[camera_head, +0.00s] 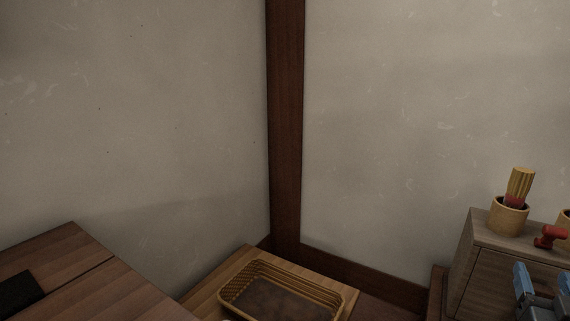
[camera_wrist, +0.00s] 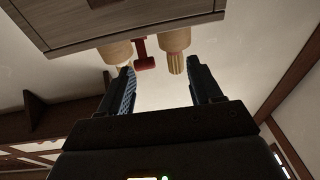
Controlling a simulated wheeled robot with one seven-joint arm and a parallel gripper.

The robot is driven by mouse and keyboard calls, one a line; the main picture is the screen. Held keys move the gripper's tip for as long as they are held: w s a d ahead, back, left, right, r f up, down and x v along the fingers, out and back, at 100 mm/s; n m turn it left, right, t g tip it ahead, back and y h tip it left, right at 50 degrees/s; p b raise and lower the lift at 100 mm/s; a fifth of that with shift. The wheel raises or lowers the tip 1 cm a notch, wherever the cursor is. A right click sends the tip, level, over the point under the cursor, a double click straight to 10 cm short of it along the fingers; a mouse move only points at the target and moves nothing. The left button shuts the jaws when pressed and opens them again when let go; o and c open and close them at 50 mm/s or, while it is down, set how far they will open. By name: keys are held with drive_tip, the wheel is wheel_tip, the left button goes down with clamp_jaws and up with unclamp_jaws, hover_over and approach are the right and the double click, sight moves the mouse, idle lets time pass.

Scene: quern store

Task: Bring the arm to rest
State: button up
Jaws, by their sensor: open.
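My gripper (camera_head: 541,283) shows at the lower right edge of the head view, in front of the wooden cabinet (camera_head: 487,240). In the wrist view my gripper (camera_wrist: 164,78) has its two dark fingers wide apart, with nothing between them. The wrist view is upside down, so the cabinet (camera_wrist: 130,27) hangs at the top. Most of my arm is out of the head view.
On the cabinet stand a pot (camera_head: 509,216) with a yellow bundle, a red object (camera_head: 550,237) and another pot (camera_head: 566,219), cut off. A wicker tray (camera_head: 225,296) sits on a low wooden table (camera_head: 215,285). A brown table (camera_head: 75,250) stands left.

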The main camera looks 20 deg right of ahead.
drive_tip(key=s+a+f+n+t+y, duration=0.1)
drive_tip(key=s+a+f+n+y, duration=0.2)
drive_tip(key=a, duration=0.7)
drive_tip(key=s+a+f+n+t+y, duration=0.15)
drive_tip(key=s+a+f+y, duration=0.25)
drive_tip(key=a, duration=0.6)
drive_tip(key=s+a+r+n+g+y, duration=0.1)
drive_tip(key=s+a+n+y, duration=0.1)
drive_tip(key=s+a, duration=0.4)
drive_tip(key=s+a+r+n+y+p, duration=0.1)
drive_tip(key=s+a+y, duration=0.4)
drive_tip(key=s, duration=0.5)
drive_tip(key=shift+a+r+n+g, duration=0.35)
drive_tip(key=shift+a+r+n, duration=0.45)
drive_tip(key=shift+a, duration=0.2)
drive_tip(key=shift+c, duration=0.3)
